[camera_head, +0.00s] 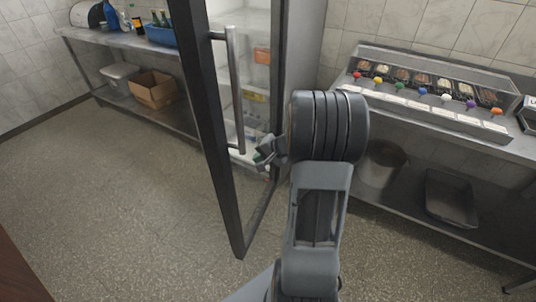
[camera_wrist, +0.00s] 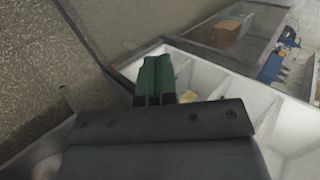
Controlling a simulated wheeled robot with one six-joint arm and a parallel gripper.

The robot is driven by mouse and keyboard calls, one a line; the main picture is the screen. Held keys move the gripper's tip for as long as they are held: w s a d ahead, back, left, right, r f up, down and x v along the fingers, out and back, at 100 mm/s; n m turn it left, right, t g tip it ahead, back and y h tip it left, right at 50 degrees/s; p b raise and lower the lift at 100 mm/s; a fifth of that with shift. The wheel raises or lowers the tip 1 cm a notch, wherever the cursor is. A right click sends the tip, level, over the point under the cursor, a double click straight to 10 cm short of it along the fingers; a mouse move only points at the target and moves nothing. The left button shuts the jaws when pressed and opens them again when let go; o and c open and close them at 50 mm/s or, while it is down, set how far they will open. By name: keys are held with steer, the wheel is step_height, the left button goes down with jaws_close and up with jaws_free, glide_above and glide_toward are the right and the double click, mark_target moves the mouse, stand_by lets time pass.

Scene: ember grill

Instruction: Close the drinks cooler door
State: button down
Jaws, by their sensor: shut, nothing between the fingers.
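The drinks cooler door (camera_head: 217,120) stands open in the head view, with a dark frame, a glass pane and a long grey vertical handle (camera_head: 233,90). The cooler's white body (camera_head: 305,50) is behind it, and its shelved interior shows through the glass. My gripper (camera_head: 261,156) is to the right of the handle's lower end, near the hinge-side frame. Its green fingers are together and empty in the wrist view (camera_wrist: 154,78), with the white cooler interior (camera_wrist: 225,85) beside them. I cannot tell whether the fingers touch the door.
A steel counter (camera_head: 110,40) with bottles and a blue crate (camera_head: 160,34) stands at the back left, with a cardboard box (camera_head: 153,89) below. A topping station (camera_head: 430,95) stands at the right, with a pot (camera_head: 383,163) underneath. The floor (camera_head: 110,190) left of the door is clear.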

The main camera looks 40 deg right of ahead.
mark_target(240, 158)
steer(key=shift+w+a+f+p, duration=0.1)
steer(key=shift+w+a+f, duration=0.1)
steer(key=shift+w+a, duration=0.4)
steer(key=shift+w+a+f+p, duration=0.15)
steer(key=shift+w+a, duration=0.2)
steer(key=shift+w, duration=0.5)
steer(key=shift+w+a+f+p, duration=0.1)
steer(key=shift+w+a+f, duration=0.1)
steer(key=shift+w+a, duration=0.4)
steer(key=shift+w+d, duration=0.1)
